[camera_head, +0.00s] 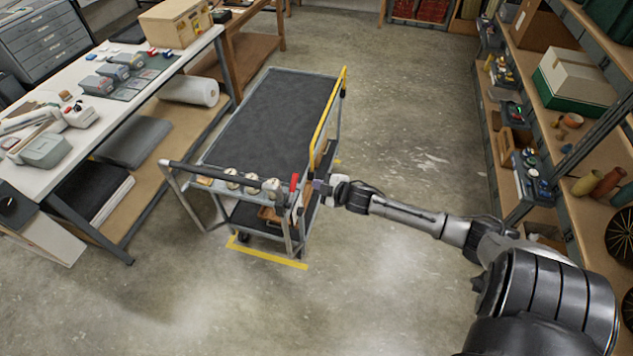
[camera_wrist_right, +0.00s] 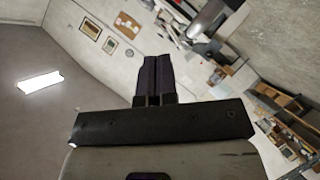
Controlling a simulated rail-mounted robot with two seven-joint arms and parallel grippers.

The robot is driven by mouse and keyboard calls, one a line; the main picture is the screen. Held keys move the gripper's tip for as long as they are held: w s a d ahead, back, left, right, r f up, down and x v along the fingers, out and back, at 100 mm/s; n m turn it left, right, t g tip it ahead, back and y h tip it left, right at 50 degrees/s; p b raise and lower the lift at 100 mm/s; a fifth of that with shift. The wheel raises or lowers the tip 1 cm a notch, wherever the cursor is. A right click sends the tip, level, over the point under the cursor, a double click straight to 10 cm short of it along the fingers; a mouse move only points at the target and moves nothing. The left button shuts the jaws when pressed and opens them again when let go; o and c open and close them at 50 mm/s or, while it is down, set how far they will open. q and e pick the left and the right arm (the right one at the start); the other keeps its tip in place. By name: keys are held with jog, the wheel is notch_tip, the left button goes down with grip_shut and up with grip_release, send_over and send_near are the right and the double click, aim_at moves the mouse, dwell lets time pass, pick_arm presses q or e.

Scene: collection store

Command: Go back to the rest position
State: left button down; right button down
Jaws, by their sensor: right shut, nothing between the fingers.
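My right arm reaches in from the lower right of the head view. My right gripper (camera_head: 318,187) is at the near right corner of a grey cart (camera_head: 270,115), close to a red lever or handle (camera_head: 294,183). Whether it touches the cart I cannot tell. In the right wrist view the two dark fingers of the right gripper (camera_wrist_right: 153,75) are together with nothing between them. My left gripper is in neither view.
A white workbench (camera_head: 150,95) with several devices stands on the left. Shelves (camera_head: 560,165) with boxes and vases line the right. Yellow tape (camera_head: 268,256) marks the floor by the cart. The concrete floor (camera_head: 410,130) between cart and shelves is clear.

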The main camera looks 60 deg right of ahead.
dwell(0.3)
jog(key=s+d+f+m+g+h, duration=0.1)
jog(key=s+d+m+g+h, duration=0.15)
jog(key=s+g, duration=0.2)
jog(key=s+a+r+m+g+y+p, duration=0.1)
jog(key=s+a+r+p, duration=0.1)
jog(key=s+a, duration=0.4)
jog(key=s+a+r+m+g+y+p, duration=0.1)
jog(key=s+a, duration=0.6)
jog(key=a, duration=0.9)
jog(key=s+a+r+m+g+y+p, duration=0.2)
jog(key=s+a+r+p, duration=0.3)
jog(key=a, duration=0.6)
jog(key=shift+s+r+g+y, duration=0.45)
jog(key=shift+s+g+y, duration=0.15)
jog(key=shift+s, duration=0.35)
